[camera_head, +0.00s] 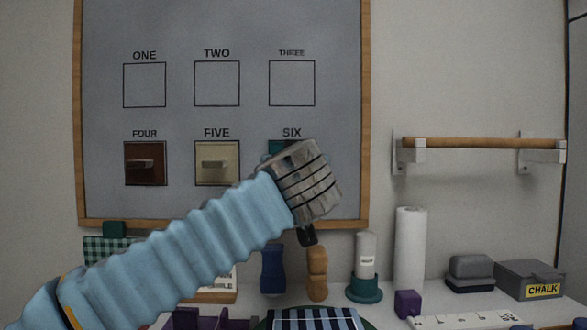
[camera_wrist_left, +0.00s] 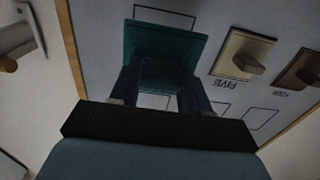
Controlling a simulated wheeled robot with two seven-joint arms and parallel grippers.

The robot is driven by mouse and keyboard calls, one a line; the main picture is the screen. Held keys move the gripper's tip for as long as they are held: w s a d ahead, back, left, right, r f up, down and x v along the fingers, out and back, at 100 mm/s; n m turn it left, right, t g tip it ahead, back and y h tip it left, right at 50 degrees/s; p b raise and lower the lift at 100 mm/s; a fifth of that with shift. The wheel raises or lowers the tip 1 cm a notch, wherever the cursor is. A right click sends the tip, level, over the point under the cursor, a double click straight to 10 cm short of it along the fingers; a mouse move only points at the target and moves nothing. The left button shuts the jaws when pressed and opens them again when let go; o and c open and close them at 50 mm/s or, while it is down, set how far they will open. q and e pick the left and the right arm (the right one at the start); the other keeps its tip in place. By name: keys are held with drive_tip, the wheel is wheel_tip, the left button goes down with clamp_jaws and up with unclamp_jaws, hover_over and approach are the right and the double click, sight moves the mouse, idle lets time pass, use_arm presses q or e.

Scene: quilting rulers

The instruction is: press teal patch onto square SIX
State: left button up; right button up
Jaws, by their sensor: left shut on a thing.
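My left gripper (camera_wrist_left: 162,88) is shut on the teal patch (camera_wrist_left: 165,45) and holds it in front of the board at square SIX. In the head view a corner of the teal patch (camera_head: 276,147) shows just below the label SIX (camera_head: 291,132), and my wrist hides the rest. In the upside-down wrist view part of the outline of square SIX (camera_wrist_left: 165,13) shows past the patch's edge. I cannot tell whether the patch touches the board. My right gripper is not in view.
The grey board (camera_head: 190,115) has a wooden frame. Square FOUR holds a brown patch (camera_head: 145,176) and FIVE a cream patch (camera_head: 218,175), both with handles. Squares ONE, TWO and THREE (camera_head: 292,84) are empty. A rail (camera_head: 480,143), paper roll (camera_head: 409,245) and chalk box (camera_head: 544,280) are right.

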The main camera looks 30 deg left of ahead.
use_arm(q)
drive_tip(key=shift+f+b, duration=0.1)
drive_tip(key=shift+b, duration=0.25)
drive_tip(key=shift+w+a, duration=0.1)
drive_tip(key=shift+w, duration=0.05)
drive_tip(key=p+x, duration=0.1)
drive_tip(key=x, duration=0.4)
drive_tip(key=shift+x, duration=1.3)
idle(1.0)
drive_tip(key=o, duration=1)
drive_tip(key=shift+c, duration=0.2)
